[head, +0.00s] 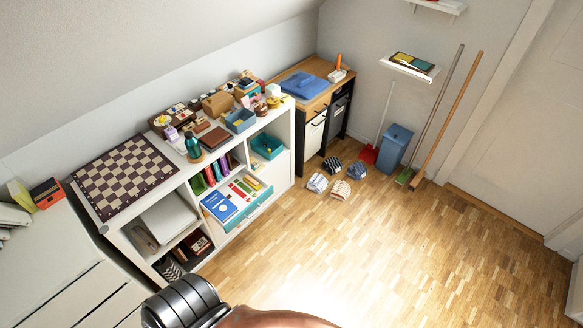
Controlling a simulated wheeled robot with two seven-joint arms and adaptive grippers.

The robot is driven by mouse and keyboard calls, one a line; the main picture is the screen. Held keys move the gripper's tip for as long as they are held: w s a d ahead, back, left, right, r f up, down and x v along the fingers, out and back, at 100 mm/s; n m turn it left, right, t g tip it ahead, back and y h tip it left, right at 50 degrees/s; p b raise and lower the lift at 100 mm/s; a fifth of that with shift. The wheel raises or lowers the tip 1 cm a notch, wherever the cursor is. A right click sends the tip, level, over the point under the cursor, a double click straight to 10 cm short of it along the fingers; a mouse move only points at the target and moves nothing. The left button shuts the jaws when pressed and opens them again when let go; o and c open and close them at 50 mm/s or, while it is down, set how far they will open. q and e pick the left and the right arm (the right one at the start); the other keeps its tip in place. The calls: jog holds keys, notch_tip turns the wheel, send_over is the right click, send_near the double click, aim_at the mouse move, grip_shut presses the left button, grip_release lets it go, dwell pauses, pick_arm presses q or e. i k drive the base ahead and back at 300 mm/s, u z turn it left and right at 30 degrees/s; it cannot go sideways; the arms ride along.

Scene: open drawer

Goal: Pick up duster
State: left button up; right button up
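I cannot single out a duster for certain. A small item with an orange upright handle (339,61) stands in or behind a white holder on the wooden-topped cabinet (317,92) at the back. A red long-handled tool (369,153) leans in the corner, a green-headed broom (404,175) and an orange-brown long-handled tool (447,120) lean on the wall right of it. Neither gripper shows clearly. A dark ribbed metal part and a brownish curved part of uncertain identity show at the bottom edge.
A white shelf unit (284,171) holds a chessboard (125,175), a green bottle (193,147) and boxes. Its teal-fronted drawer (249,211) is pulled out, with books inside. Slippers (340,189) and a blue bin (394,147) stand on the floor. The wooden floor (400,255) at right is clear.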

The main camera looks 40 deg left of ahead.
aim_at(257, 187)
jog(key=u, duration=0.1)
jog(key=i, duration=1.4)
jog(key=u, duration=1.25)
jog(key=i, duration=0.85)
jog(key=u, duration=1.05)
jog(key=i, duration=0.2)
jog(key=u, duration=0.2)
